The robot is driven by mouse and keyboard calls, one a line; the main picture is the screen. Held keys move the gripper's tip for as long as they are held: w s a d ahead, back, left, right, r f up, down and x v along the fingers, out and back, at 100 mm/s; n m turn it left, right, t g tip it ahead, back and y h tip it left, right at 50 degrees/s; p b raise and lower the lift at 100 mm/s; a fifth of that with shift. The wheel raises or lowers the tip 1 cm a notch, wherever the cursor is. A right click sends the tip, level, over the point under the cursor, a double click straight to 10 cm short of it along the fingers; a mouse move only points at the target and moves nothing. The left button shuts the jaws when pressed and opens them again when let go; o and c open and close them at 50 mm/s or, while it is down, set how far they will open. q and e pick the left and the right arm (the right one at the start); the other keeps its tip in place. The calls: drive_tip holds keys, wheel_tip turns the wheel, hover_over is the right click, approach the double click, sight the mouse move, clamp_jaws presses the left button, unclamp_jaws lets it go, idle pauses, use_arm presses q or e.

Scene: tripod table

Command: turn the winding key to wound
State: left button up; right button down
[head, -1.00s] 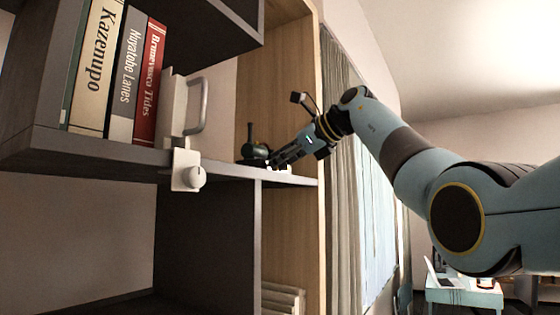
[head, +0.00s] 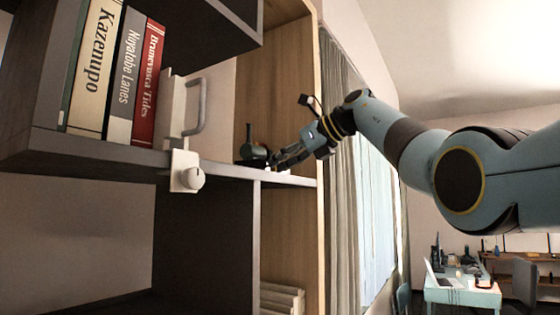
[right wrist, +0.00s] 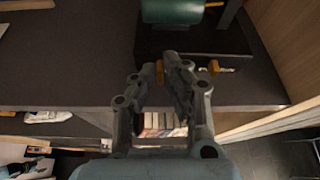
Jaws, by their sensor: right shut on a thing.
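A dark green toy-like body (head: 252,151) on a black base sits on the shelf near its right end. Its green cylinder (right wrist: 172,10) shows at the top of the right wrist view. My right gripper (head: 277,160) reaches it from the right. In the right wrist view its fingertips (right wrist: 173,66) are close together at the base's near side, shut on the small orange winding key (right wrist: 213,66). One orange end shows right of the fingers and another at their left; the middle is hidden. I cannot read the key's turned position. My left gripper is not in view.
Several upright books (head: 95,70) and a white handled piece (head: 175,105) stand left on the shelf (head: 225,171). A white knob plate (head: 185,172) is on the shelf's front edge. A wooden side panel (head: 300,100) closes the right end.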

drive_tip(key=c, duration=1.7)
unclamp_jaws()
drive_tip(key=v, duration=1.2)
